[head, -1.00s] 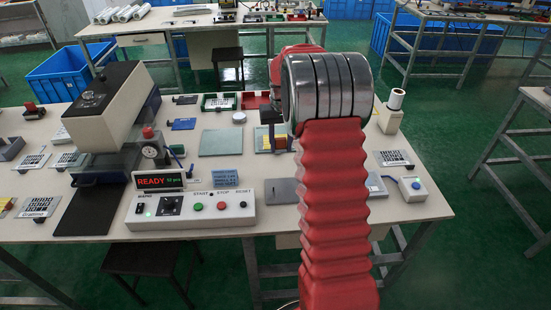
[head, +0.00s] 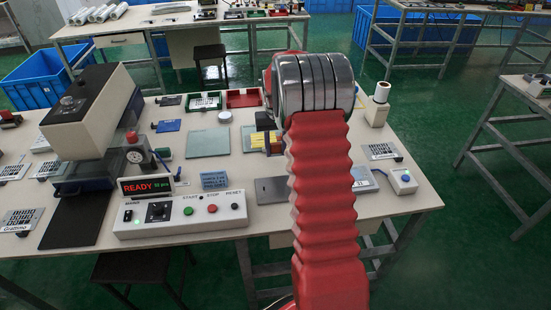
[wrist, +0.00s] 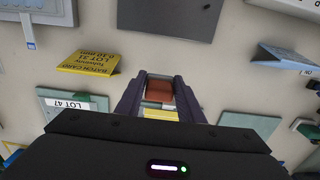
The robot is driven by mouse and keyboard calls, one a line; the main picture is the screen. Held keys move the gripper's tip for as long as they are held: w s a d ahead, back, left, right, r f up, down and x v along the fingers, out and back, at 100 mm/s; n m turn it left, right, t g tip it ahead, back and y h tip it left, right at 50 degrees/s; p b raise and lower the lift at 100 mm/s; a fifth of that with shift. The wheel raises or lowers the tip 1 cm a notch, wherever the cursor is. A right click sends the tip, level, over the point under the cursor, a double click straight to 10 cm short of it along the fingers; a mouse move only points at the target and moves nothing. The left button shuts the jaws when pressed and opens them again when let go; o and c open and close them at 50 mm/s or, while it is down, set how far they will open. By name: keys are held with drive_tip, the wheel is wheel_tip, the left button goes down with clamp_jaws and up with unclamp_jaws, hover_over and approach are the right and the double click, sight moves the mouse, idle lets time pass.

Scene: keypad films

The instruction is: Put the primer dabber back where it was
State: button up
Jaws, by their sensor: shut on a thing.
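In the wrist view my gripper (wrist: 158,98) is shut with a reddish-brown block-like thing (wrist: 158,90) between its two dark fingers; this looks like the primer dabber, though only its end shows. Something white and yellow shows just below it, and I cannot tell whether that is held or lies on the table. In the head view my red-sleeved arm and metal rings hide most of the gripper and the held thing. I cannot tell which spot the dabber came from.
The worktable (head: 409,209) carries a press (head: 95,110), a control box (head: 181,215), a red tray (head: 243,98), a green plate (head: 208,143) and a beige block with a white roll (head: 378,105). A yellow batch card (wrist: 90,63) and a grey plate (wrist: 170,17) show in the wrist view.

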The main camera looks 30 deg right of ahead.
sight(276, 153)
drive_tip(key=shift+f, duration=0.3)
drive_tip(key=shift+f, duration=0.1)
drive_tip(key=shift+f, duration=1.8)
drive_tip(key=o, duration=1.1)
drive_tip(key=shift+f, duration=0.1)
wheel_tip(276, 153, up, 12)
drive_tip(key=shift+r, duration=0.15)
